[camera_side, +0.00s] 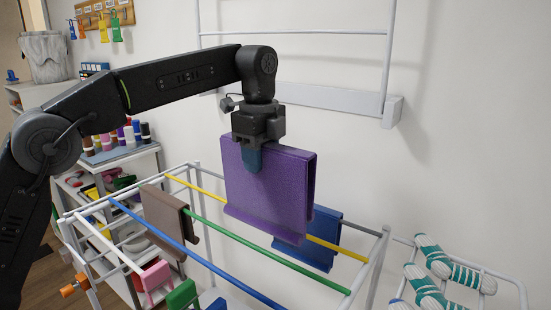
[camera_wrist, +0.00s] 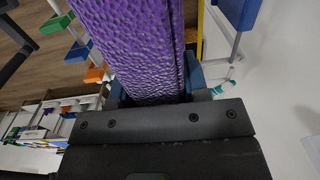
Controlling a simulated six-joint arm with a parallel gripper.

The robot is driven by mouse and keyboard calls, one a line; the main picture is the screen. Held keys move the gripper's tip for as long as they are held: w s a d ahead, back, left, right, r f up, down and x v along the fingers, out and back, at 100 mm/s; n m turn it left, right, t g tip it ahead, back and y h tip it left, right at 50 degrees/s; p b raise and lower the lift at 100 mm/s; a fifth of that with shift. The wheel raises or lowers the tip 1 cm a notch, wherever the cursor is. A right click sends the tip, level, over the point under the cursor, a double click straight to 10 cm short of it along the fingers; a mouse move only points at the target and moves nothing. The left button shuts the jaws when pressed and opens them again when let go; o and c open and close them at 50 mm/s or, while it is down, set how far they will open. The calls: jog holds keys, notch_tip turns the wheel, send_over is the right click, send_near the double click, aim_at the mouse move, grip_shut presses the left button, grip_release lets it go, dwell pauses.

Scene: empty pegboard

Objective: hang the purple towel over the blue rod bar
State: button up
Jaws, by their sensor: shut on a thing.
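The purple towel (camera_side: 262,195) is a stiff folded piece, open along its lower side, hanging upright from my gripper (camera_side: 252,158). My gripper is shut on its top edge. In the wrist view the towel (camera_wrist: 132,45) fills the middle between the fingers (camera_wrist: 155,88).
A brown towel (camera_side: 165,215) and a blue towel (camera_side: 314,240) hang on the rack. A green bar (camera_side: 260,253) and a yellow bar (camera_side: 205,192) run beside the blue one. Rolled striped towels (camera_side: 440,265) lie at right. Coloured clips (camera_side: 157,278) sit at the lower front.

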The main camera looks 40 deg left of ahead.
send_over(225, 273)
jog(key=shift+f, duration=0.4)
jog(key=shift+f, duration=0.1)
jog(key=shift+f, duration=10.5)
jog(key=o, duration=0.8)
jog(key=shift+o, duration=0.2)
